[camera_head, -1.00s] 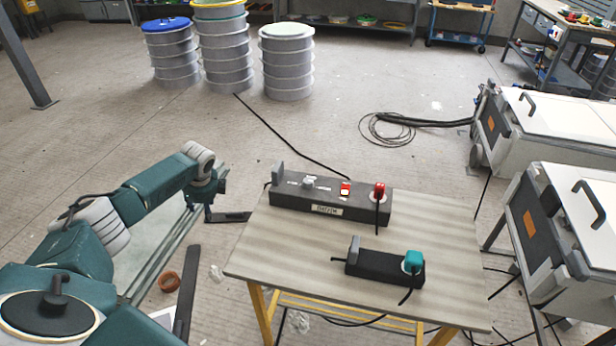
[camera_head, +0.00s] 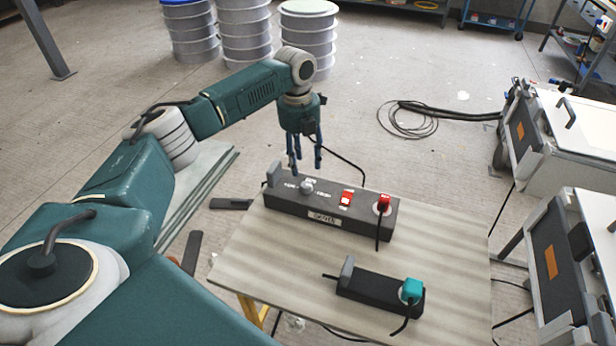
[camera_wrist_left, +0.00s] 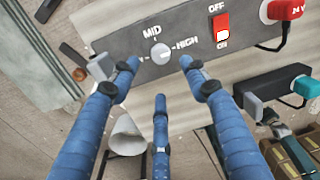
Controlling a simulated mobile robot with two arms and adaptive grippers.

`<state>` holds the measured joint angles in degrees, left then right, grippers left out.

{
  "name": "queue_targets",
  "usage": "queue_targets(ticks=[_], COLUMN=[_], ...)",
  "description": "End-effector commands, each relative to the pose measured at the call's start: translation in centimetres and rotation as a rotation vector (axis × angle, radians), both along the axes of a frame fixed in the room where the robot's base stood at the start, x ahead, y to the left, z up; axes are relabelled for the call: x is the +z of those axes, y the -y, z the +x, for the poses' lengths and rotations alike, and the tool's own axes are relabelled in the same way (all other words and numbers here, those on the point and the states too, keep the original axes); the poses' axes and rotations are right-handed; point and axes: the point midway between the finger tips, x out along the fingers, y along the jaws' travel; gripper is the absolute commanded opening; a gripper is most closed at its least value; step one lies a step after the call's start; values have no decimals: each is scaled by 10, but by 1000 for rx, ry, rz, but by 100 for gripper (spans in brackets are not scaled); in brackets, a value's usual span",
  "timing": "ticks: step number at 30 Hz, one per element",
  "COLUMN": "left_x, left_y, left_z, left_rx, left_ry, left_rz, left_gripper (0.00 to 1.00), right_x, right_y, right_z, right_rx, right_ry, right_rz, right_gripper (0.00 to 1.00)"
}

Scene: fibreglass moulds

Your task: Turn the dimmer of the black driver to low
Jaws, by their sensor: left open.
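The black driver (camera_head: 284,203) is a long dark box on the table, with a label on its front. Its light grey dimmer knob (camera_head: 307,186) stands on top, left of a red switch (camera_head: 346,197). In the left wrist view the knob (camera_wrist_left: 160,53) has MID above it and HIGH to its right; the label on its left is mostly hidden by a finger. I cannot tell the knob's setting for sure. My left gripper (camera_head: 306,168) is open and empty, fingers pointing down above the knob, seemingly apart from it. My right gripper is out of view.
A red plug (camera_head: 384,203) with a cable sits at the driver's right end. A smaller black box (camera_head: 375,292) with a teal plug (camera_head: 411,290) lies nearer on the table (camera_head: 270,265). White-topped machines stand to the right.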

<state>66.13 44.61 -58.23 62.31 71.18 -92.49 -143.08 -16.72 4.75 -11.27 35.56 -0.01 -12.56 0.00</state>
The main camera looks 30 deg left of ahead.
Motion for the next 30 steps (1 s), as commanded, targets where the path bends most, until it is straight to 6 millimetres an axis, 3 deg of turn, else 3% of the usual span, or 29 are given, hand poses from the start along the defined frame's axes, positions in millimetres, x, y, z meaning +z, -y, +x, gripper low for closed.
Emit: queue_targets(ticks=[3, 6, 8, 16, 25, 30], left_x=[-24, -43, -54, -81, -84, -84], left_y=[2, 3, 3, 4, 4, 4], left_z=[-1, 0, 1, 2, 2, 2], left_rx=[1, 1, 1, 1, 1, 2], left_ry=[-5, -5, -4, -1, 0, -1], left_rz=[0, 0, 1, 0, 1, 1], left_gripper=[46, 46, 46, 46, 46, 14], right_x=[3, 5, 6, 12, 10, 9], right_y=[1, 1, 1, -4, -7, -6], right_z=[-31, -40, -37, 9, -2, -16], right_rx=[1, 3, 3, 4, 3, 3], right_ry=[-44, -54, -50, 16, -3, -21], right_rz=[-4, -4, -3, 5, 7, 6], right_gripper=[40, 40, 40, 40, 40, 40])
